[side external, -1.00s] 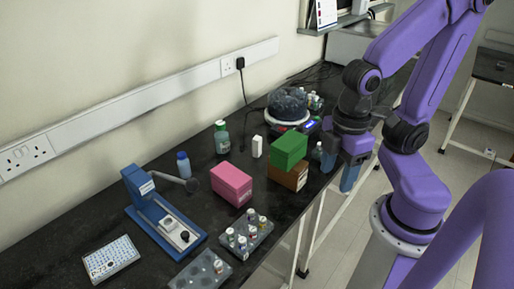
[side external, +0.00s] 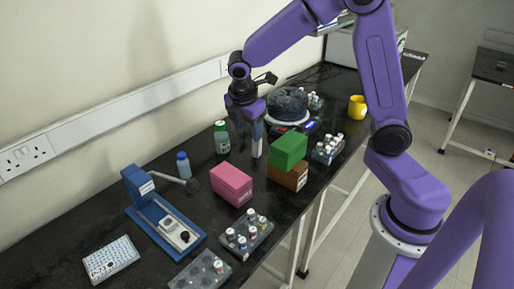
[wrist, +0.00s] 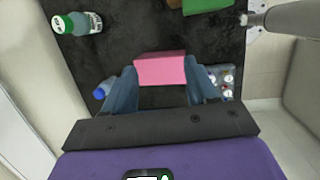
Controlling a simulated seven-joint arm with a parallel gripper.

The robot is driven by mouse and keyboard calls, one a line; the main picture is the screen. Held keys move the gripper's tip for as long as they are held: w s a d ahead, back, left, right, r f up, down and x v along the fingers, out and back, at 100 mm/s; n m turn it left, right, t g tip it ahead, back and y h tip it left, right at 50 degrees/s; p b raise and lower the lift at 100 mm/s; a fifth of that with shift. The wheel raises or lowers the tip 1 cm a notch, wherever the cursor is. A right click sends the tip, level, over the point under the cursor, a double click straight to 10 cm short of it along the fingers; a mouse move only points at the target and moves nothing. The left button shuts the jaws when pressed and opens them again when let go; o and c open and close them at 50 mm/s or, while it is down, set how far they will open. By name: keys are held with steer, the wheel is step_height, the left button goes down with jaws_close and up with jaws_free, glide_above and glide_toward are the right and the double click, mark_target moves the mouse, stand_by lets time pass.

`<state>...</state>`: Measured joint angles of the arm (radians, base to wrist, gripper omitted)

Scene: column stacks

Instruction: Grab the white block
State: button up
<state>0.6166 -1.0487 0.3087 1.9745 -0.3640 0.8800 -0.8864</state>
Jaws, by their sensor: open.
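The pink block (wrist: 160,69) shows between the fingers there, on the bench below. I cannot clearly make out the white block in the wrist view.
A green block (side external: 289,149) sits on a brown block (side external: 290,177) to the right. A green-capped bottle (side external: 221,138) stands to the left. The pink block (side external: 231,184) is nearer the camera. A round dark device (side external: 288,103) is behind, and a vial rack (side external: 327,150) is right.

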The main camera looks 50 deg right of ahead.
mark_target(258, 145)
steer(key=w+d+f+n+h, duration=0.2)
steer(key=w+d+f, duration=0.2)
steer(key=w+d, duration=0.55)
steer(key=x, duration=0.5)
steer(key=s+x, duration=0.1)
steer(key=x, duration=1.1)
steer(key=shift+s+d+f, duration=0.1)
steer(key=shift+s+f, duration=0.25)
steer(key=c, duration=1)
